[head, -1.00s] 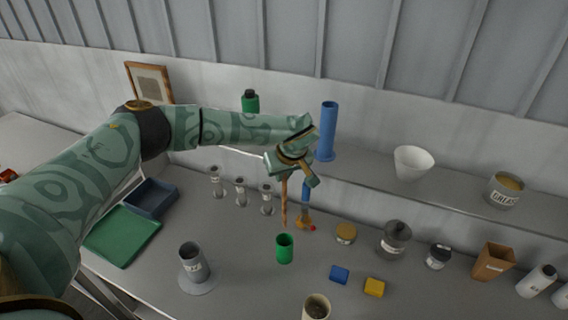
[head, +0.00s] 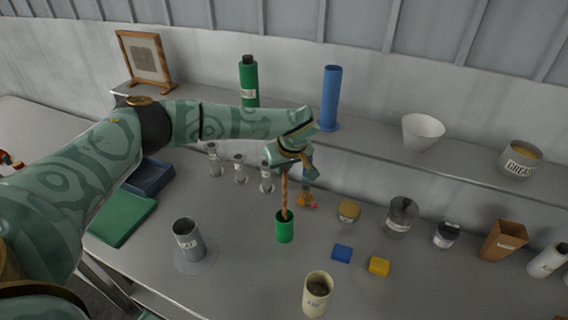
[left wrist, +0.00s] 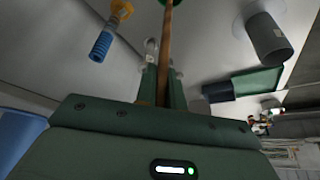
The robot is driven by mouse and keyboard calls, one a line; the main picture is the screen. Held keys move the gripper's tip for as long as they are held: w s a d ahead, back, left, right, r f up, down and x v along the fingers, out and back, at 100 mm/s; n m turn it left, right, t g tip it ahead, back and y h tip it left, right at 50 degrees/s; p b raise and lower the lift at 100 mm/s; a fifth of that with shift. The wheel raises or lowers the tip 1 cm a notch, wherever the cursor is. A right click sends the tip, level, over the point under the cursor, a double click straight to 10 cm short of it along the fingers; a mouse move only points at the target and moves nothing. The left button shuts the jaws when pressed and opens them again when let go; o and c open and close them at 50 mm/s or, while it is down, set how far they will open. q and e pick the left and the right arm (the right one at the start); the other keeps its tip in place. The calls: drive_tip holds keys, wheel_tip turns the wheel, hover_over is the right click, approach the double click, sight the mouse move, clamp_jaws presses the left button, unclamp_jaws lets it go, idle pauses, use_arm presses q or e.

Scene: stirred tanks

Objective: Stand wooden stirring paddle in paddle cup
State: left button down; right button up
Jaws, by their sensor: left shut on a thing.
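The wooden stirring paddle (head: 285,192) is a thin brown stick, roughly upright in the head view. My left gripper (head: 288,168) is shut on its upper part. The paddle's lower end is at the mouth of a green cup (head: 285,230), seemingly just inside the rim; how deep it reaches is hidden. The cup stands upright on the bench. In the left wrist view the paddle (left wrist: 166,40) runs away from between my fingers (left wrist: 163,85) towards the green cup, of which only a bit shows at the top edge. My right gripper is not in view.
A grey labelled cup (head: 188,242) stands to the left, a cream cup (head: 317,293) in front. Blue (head: 341,253) and yellow (head: 379,266) blocks lie to the right. An orange-and-blue item (head: 307,198) is close behind the paddle. A shelf with a blue cylinder (head: 330,97) runs behind.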

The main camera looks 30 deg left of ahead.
sight(286, 177)
use_arm(q)
drive_tip(key=shift+f+b, duration=1.4)
drive_tip(key=shift+f, duration=1.5)
drive_tip(key=c, duration=1.4)
unclamp_jaws()
drive_tip(key=shift+r, duration=0.1)
drive_tip(key=v, duration=1.6)
drive_tip(key=shift+b, duration=0.3)
drive_tip(key=shift+s+d, duration=0.1)
drive_tip(key=shift+s, duration=0.1)
